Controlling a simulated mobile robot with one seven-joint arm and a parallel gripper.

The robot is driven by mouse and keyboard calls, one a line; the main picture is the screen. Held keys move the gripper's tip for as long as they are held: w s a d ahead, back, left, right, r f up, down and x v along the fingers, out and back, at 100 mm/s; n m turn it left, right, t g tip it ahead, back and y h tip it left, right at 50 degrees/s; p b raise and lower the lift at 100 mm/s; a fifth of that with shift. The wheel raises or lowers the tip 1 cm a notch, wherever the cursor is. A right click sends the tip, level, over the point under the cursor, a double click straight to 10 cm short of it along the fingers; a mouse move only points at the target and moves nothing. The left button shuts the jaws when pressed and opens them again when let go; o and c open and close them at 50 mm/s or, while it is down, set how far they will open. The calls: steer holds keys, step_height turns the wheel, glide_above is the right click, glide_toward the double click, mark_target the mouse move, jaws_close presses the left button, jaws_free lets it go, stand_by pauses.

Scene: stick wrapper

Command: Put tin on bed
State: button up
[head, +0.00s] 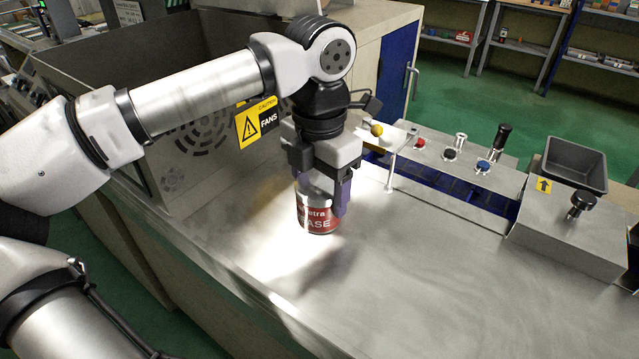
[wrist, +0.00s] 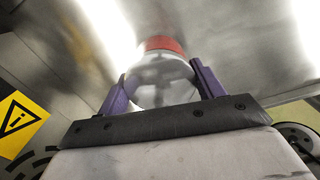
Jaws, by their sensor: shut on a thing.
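The tin (head: 318,212) is a short can with a red label, white lettering and a silver top. It is upright at the metal bed (head: 420,260); I cannot tell whether its base touches the surface. My gripper (head: 325,195) points down over the tin, with its purple fingers on either side of it, shut on it. In the wrist view, the tin (wrist: 163,75) shows its pale lid and red side between the fingers of my gripper (wrist: 162,88). The fingers hide part of the tin's sides.
A control panel with knobs and buttons (head: 450,153) lies to the right, with a dark grey bin (head: 575,165) beyond. The bed's front right is clear.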

mark_target(319, 184)
steer(key=o, duration=0.7)
steer(key=shift+f, duration=0.15)
steer(key=o, duration=0.5)
step_height(319, 184, up, 12)
steer(key=shift+r, duration=0.25)
